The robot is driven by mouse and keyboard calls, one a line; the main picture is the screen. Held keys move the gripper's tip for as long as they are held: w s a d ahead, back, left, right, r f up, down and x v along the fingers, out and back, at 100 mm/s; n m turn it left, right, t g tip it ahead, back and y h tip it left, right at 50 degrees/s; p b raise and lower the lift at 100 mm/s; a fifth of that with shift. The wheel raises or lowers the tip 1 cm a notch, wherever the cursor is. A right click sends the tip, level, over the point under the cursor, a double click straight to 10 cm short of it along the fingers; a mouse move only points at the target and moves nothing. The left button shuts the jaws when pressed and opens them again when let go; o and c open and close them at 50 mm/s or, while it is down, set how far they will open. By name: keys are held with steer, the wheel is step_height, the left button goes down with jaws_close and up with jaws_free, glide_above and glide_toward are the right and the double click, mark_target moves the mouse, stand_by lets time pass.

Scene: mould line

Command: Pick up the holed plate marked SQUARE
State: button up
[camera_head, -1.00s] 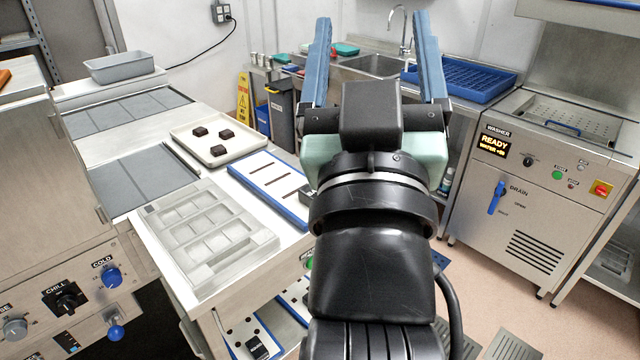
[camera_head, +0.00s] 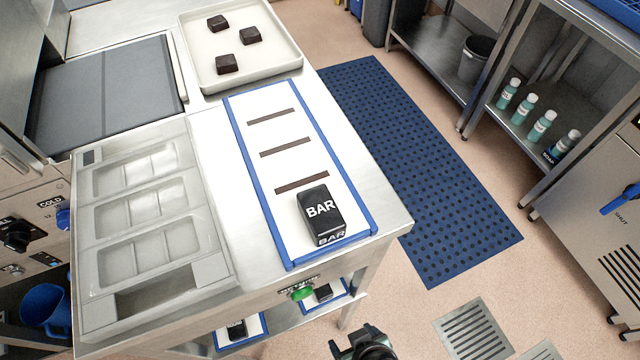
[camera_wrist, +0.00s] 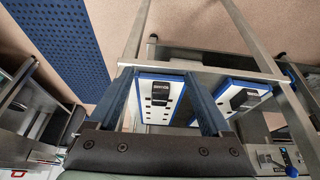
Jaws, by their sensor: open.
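Two blue-edged white plates with black grips lie on the lower shelf of the bench. In the wrist view, the left plate (camera_wrist: 148,108) shows rows of small dark holes beside its grip (camera_wrist: 160,92). The right plate (camera_wrist: 228,88) also has a black grip, and its surface is partly hidden. No SQUARE marking can be read on either. In the head view, bench parts hide most of both plates, (camera_head: 258,333) and (camera_head: 338,288). My gripper (camera_wrist: 158,74) is open and empty, its blue fingers framing the left plate from some distance.
On the bench top lies a slotted plate (camera_head: 265,200) with a grip marked BAR (camera_head: 320,208). A clear mould (camera_head: 208,215) and a tray (camera_head: 287,75) of dark pieces are beside it. Bench legs (camera_wrist: 138,30) frame the shelf. A blue mat (camera_head: 420,170) covers the floor.

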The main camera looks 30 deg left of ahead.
glide_above(322, 296)
steer(key=shift+w+d+f+p, duration=0.2)
steer(key=shift+w+f+p, duration=0.05)
steer(key=shift+w+p, duration=0.1)
steer(key=b+x, duration=0.1)
steer(key=x, duration=0.4)
steer(key=shift+a, duration=0.15)
jaws_close()
